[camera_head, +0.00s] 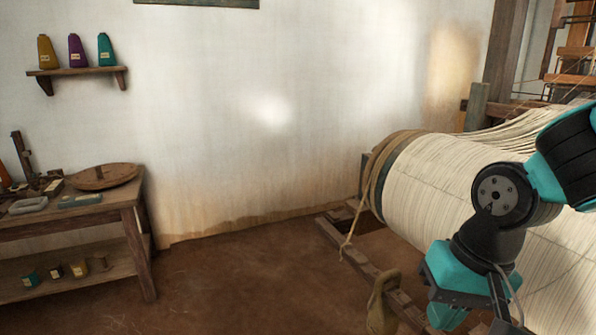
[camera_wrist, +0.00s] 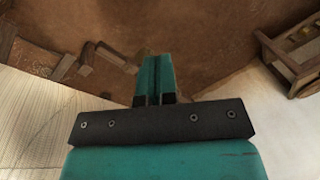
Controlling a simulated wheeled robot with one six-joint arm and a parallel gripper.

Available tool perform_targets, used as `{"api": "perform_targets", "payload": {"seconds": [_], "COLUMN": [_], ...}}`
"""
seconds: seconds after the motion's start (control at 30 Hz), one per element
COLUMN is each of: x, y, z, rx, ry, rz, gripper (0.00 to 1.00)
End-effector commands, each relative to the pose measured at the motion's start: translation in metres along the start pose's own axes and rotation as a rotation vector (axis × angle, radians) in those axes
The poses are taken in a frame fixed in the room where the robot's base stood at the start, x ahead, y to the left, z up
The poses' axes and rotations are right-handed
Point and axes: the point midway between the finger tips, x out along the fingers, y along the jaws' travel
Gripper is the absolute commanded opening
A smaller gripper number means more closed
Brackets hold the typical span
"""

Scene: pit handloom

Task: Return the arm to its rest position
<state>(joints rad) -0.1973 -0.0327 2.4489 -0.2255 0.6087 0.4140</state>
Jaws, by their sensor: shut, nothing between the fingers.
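My gripper (camera_wrist: 155,75) shows in the wrist view as two teal fingers pressed together, with nothing between them. It points out over the brown floor. In the head view, my teal and black arm is bent at the right, in front of the cream warp roll (camera_head: 430,175) of the loom. The fingertips are hard to make out there. The warp also shows at the left of the wrist view (camera_wrist: 45,125), apart from the fingers.
A wooden table (camera_head: 137,240) with tools and a round tray (camera_head: 102,177) stands at the left. A wall shelf (camera_head: 75,71) holds three thread cones. A sack (camera_head: 382,300) hangs by the loom's low beam (camera_head: 345,247). The floor between is clear.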

Motion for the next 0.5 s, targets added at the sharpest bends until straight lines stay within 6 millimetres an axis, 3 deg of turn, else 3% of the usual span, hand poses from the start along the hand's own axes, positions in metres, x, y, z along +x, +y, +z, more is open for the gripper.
{"api": "perform_targets", "payload": {"seconds": [0.1, 0.27, 0.5], "x": [-0.022, -0.043, -0.103], "y": [-0.023, -0.044, -0.058], "z": [0.038, 0.089, 0.089], "rx": [-0.289, -0.656, -0.686], "ry": [-0.01, -0.014, -0.02], "rz": [-0.082, -0.172, -0.179], "gripper": [0.0, 0.0, 0.0]}}
